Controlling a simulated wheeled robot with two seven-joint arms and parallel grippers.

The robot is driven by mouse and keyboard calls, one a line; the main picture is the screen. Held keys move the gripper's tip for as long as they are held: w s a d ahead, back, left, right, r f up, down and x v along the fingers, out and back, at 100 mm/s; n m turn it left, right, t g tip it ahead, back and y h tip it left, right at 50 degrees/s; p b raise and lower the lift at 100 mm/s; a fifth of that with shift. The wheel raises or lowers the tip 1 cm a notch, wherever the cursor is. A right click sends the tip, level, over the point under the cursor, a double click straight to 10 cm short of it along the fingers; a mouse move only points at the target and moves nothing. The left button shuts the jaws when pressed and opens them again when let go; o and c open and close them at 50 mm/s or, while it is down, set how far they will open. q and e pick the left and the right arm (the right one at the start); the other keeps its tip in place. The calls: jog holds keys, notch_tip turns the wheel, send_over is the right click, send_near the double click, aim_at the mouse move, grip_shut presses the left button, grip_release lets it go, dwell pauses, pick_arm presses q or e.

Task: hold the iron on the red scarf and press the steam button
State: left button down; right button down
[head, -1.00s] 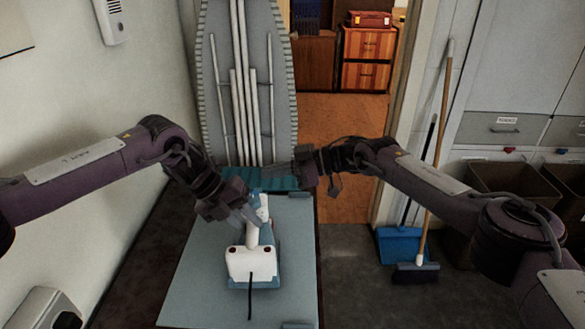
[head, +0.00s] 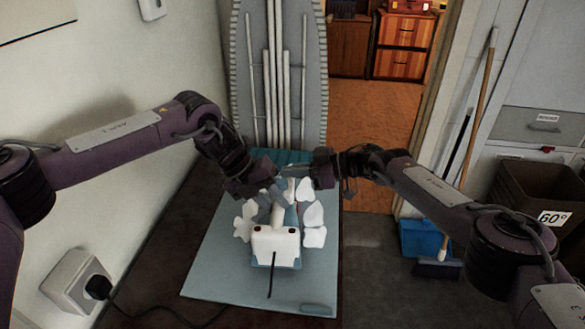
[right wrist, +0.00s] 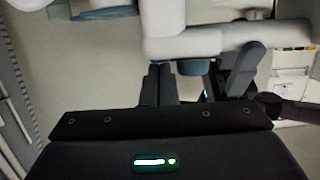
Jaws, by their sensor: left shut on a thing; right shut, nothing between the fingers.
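The white and blue iron (head: 275,245) rests on the pale blue board in the head view, its cord end facing me. My left gripper (head: 274,197) is shut on the iron's handle near its front. My right gripper (head: 311,177) is shut and empty, close to the iron's front end. In the right wrist view, my right gripper's fingers (right wrist: 166,84) are together just below the white handle of the iron (right wrist: 215,38); I cannot tell whether they touch it. White steam-like puffs (head: 313,216) stand on both sides of the iron.
The pale blue board (head: 222,272) is clear in front of the iron. A teal strip (head: 300,157) lies at its far end. A grey ironing board (head: 240,70) stands upright behind. A plug in a wall socket (head: 98,287) is at left; a blue dustpan (head: 421,240) is at right.

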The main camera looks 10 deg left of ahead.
pick_arm(q)
jog(key=shift+r, duration=0.1)
pick_arm(e)
jog(key=shift+s+f, duration=0.15)
jog(key=shift+f, duration=0.5)
jog(key=r, duration=0.4)
jog(key=shift+d+r, duration=0.2)
jog(key=shift+r, duration=0.2)
jog(key=v, duration=0.9)
jog(key=shift+d, duration=0.3)
